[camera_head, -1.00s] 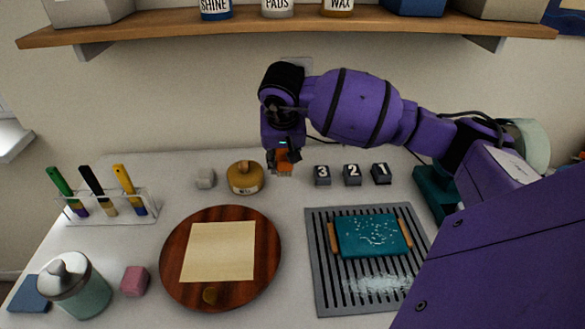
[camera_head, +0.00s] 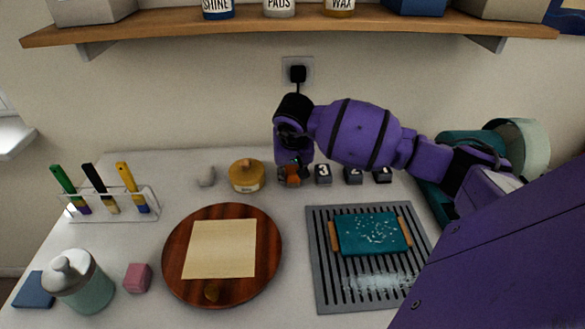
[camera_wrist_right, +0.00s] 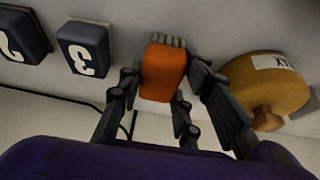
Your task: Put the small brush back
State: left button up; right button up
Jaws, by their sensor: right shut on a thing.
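The small brush is an orange block with short grey bristles; it shows in the right wrist view (camera_wrist_right: 164,72) and, partly covered, in the head view (camera_head: 292,179). My right gripper (camera_head: 292,170) is shut on it, with fingers on both sides of the orange body. The bristles point down at the white table between the mustard-coloured pot (camera_head: 246,178) and the block marked 3 (camera_head: 323,174). I cannot tell whether the bristles touch the table. My left gripper is not in view.
Number blocks 2 (camera_head: 353,175) and 1 (camera_head: 383,175) stand right of block 3. A clear rack (camera_head: 130,217) holds three coloured-handled tools. A round wooden board (camera_head: 268,262) and a grey slotted tray (camera_head: 318,290) lie in front. A shelf (camera_head: 290,34) hangs above.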

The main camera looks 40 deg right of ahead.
jog(key=o, duration=1)
jog(key=shift+f, duration=0.1)
jog(key=shift+r, duration=0.4)
jog(key=v, duration=1.1)
jog(key=shift+s+r, duration=0.15)
jog(key=shift+r, duration=0.15)
